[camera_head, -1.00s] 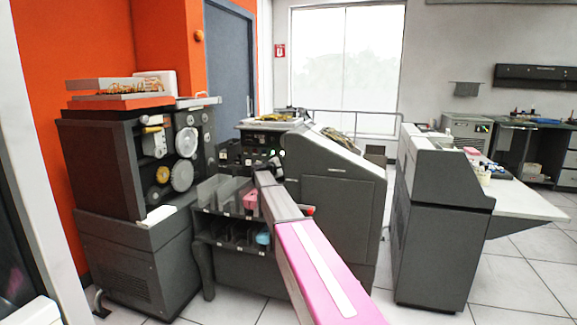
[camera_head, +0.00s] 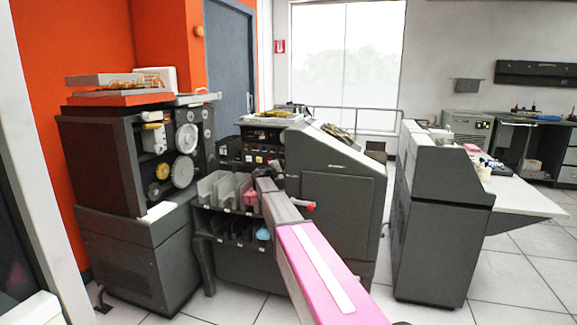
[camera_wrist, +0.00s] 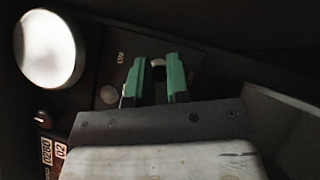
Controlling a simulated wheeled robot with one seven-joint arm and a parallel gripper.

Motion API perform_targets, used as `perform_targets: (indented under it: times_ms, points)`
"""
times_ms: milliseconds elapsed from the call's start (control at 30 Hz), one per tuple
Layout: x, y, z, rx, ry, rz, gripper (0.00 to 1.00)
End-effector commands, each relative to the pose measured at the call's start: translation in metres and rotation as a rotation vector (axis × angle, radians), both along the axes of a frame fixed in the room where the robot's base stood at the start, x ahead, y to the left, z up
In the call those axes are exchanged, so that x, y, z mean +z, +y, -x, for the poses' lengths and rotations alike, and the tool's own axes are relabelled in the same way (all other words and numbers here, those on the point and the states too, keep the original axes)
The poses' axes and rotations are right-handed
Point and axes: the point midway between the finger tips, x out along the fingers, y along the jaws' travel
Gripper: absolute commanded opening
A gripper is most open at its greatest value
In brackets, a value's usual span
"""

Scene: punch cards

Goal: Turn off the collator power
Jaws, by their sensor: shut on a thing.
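The collator (camera_head: 232,262) is the dark grey machine in the middle of the head view, with card pockets at its front and a control panel (camera_head: 250,156) behind them. In the wrist view, my gripper (camera_wrist: 156,80) has two green fingers closed around a small pale-tipped part (camera_wrist: 157,62), which looks like a switch lever. The fingers hide most of it. A small white mark beside it (camera_wrist: 121,58) seems to read ON. A large round white lamp (camera_wrist: 48,48) is at upper left. In the head view my arm hides the gripper.
Pink cards (camera_head: 250,197) and blue cards (camera_head: 263,233) lie in the pockets. A tall machine with reels (camera_head: 120,160) stands left, a grey cabinet (camera_head: 340,190) right of the panel, and another cabinet (camera_head: 440,230) farther right. Tiled floor (camera_head: 525,265) is free at right.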

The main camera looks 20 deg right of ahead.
Motion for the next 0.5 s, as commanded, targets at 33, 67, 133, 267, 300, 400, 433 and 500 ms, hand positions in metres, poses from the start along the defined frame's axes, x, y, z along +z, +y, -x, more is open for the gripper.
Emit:
perform_targets:
  times_ms: [33,67,133,267,300,400,433,500]
  points:
    - [-0.002,0.0,0.001,-0.002,0.002,-0.005,0.0]
    - [-0.002,0.0,0.001,-0.002,0.002,-0.005,0.0]
    - [-0.002,0.0,0.001,-0.002,0.003,-0.006,0.28]
    - [-0.002,0.0,0.001,-0.001,0.002,-0.004,0.28]
    - [-0.001,0.0,0.001,-0.002,0.002,-0.003,0.28]
    - [-0.002,0.003,0.002,0.0,0.002,-0.003,0.28]
    - [-0.002,0.005,0.002,0.0,0.002,-0.003,0.28]
    - [-0.004,0.011,0.005,0.0,0.002,-0.003,0.28]
